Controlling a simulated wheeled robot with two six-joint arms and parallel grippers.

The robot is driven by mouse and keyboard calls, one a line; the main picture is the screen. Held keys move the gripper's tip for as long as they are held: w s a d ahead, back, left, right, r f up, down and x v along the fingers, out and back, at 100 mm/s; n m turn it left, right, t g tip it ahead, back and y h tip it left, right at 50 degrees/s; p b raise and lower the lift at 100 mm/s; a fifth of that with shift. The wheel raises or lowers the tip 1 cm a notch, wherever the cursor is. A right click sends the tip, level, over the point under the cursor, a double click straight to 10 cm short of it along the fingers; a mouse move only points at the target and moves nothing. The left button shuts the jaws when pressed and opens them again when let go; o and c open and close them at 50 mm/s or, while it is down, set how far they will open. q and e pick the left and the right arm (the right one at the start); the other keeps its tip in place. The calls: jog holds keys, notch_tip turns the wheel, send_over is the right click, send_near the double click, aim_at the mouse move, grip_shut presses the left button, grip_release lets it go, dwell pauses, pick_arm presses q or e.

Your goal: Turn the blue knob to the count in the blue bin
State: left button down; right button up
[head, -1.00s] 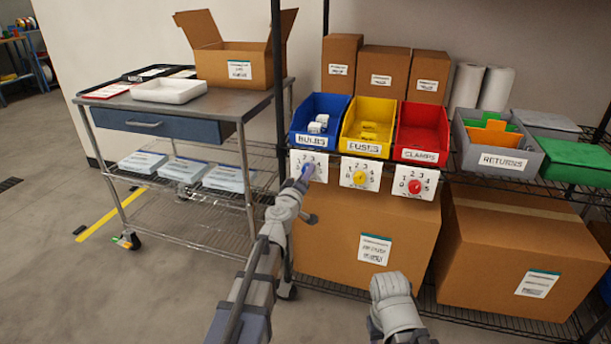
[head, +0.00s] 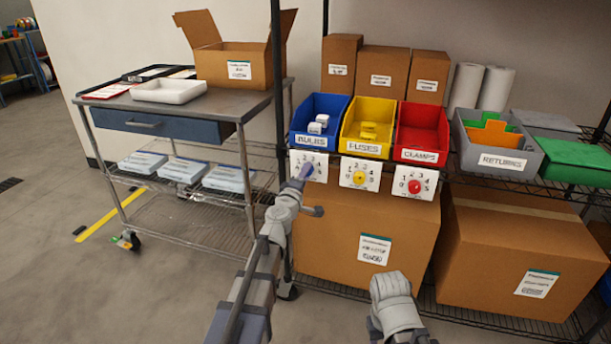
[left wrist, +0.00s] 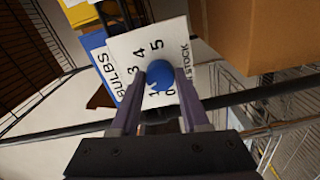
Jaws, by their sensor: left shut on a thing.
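The blue bin (head: 300,139), labelled BULBS, stands on the shelf with a few small white boxes (head: 318,123) inside. Below it is a white dial card (head: 320,174) with numbers around a blue knob (left wrist: 160,74). My left gripper (head: 303,177) is at this card. In the left wrist view its two fingers (left wrist: 163,92) are shut on the knob, one on each side. In the head view the gripper hides most of the knob. The knob's pointer setting cannot be read clearly. My right gripper (head: 388,287) hangs low before a cardboard box; its fingers cannot be made out.
To the right are the yellow FUSES bin (head: 363,146) with a yellow knob (head: 359,178) and the red CLAMPS bin (head: 420,155) with a red knob (head: 415,187). A grey RETURNS bin (head: 535,165) is further right. A black post (head: 277,90) stands left of the blue bin.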

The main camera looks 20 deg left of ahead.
pick_arm(q)
jog(key=shift+c, duration=2)
grip_release()
jog(key=s, duration=0.8)
jog(key=shift+a, duration=0.15)
jog(key=shift+w, duration=0.1)
